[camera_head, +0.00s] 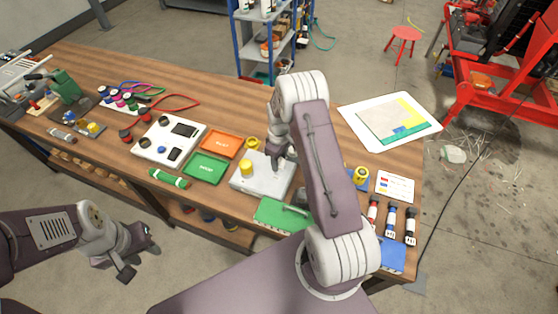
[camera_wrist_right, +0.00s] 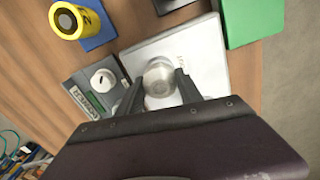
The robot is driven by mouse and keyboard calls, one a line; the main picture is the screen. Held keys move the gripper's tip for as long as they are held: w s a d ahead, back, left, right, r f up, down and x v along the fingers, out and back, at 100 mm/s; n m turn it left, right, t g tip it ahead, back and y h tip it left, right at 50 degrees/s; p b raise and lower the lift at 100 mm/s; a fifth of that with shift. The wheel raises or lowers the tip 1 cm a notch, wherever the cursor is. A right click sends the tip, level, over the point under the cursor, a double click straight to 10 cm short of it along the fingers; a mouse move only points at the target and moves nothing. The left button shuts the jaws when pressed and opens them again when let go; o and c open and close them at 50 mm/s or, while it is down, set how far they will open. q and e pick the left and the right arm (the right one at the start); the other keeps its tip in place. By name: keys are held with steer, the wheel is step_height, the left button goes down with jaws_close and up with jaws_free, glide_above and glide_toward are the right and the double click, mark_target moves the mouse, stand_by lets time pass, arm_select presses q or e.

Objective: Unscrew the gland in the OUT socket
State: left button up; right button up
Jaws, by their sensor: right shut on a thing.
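A silver round gland (camera_wrist_right: 158,78) stands on a pale plate (camera_wrist_right: 205,55) in the right wrist view. My right gripper (camera_wrist_right: 158,98) is shut on it, with one dark finger on each side. In the head view my right gripper (camera_head: 280,152) reaches down at the back of the light grey block (camera_head: 262,186), and my arm hides part of that block. A yellow round part (camera_head: 246,168) stands on the block's left side.
A grey device with a white knob (camera_wrist_right: 103,77) lies close to the plate. A yellow cylinder (camera_wrist_right: 66,18) and a green box (camera_wrist_right: 252,20) are nearby. Orange (camera_head: 222,143) and green (camera_head: 206,167) trays lie left of the block. Several bottles stand at the table's right end.

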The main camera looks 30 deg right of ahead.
steer(key=n, duration=0.8)
steer(key=shift+n, duration=0.4)
steer(key=o, duration=1.4)
